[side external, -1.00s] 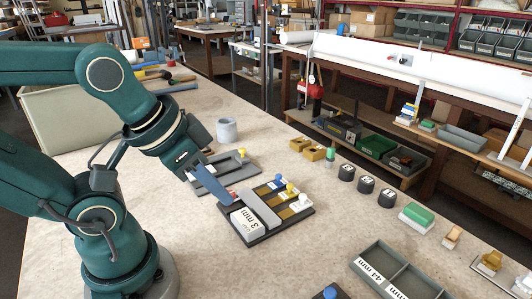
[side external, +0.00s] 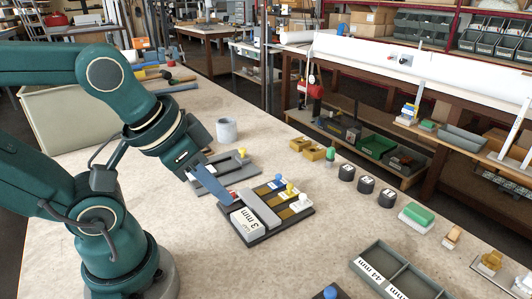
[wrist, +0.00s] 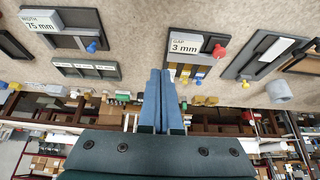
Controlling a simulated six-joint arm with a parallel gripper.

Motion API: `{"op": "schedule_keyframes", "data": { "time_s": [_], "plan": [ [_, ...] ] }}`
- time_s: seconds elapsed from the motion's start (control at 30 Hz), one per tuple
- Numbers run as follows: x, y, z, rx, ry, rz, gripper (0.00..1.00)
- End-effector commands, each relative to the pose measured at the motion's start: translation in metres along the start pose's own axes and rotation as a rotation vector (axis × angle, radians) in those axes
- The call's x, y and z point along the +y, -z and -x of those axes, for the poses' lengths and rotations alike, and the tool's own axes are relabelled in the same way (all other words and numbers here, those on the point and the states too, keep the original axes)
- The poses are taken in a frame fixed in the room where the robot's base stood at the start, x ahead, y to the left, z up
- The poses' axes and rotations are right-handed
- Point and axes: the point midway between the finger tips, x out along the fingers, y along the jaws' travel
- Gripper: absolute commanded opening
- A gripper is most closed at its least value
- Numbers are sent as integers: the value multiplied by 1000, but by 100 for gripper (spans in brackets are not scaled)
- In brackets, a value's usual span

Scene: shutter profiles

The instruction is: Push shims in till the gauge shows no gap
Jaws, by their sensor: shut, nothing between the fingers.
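The gauge board (side external: 254,238) lies dark and flat mid-bench, with a white label block (side external: 245,222) reading gap 3 mm and a grey bar (side external: 262,208) across it. The same label shows in the wrist view (wrist: 184,46). Shims with a blue knob (side external: 279,178), a yellow knob (side external: 289,188) and a white knob (side external: 303,197) sit side by side along the board's far side. A red knob (wrist: 220,52) stands at the board's edge. My gripper (side external: 228,202) is shut and empty; its blue fingers end close to the board's near-left side. Contact cannot be told.
A grey fixture with a yellow knob (side external: 242,153) lies just behind my gripper. Beyond the board are yellow blocks (side external: 312,153), dark round weights (side external: 366,184) and a green-topped block (side external: 416,215). A grey divided tray (side external: 398,272) sits front right.

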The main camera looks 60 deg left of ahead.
Motion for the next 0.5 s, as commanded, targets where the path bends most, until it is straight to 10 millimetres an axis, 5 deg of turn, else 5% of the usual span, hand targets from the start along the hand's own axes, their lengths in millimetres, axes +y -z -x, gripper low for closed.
{"op": "schedule_keyframes", "data": {
  "time_s": [0.27,0.5],
  "plan": [
    [-1,17,10,43,3,23,0],
    [-16,91,23,80,42,111,0]
  ]
}}
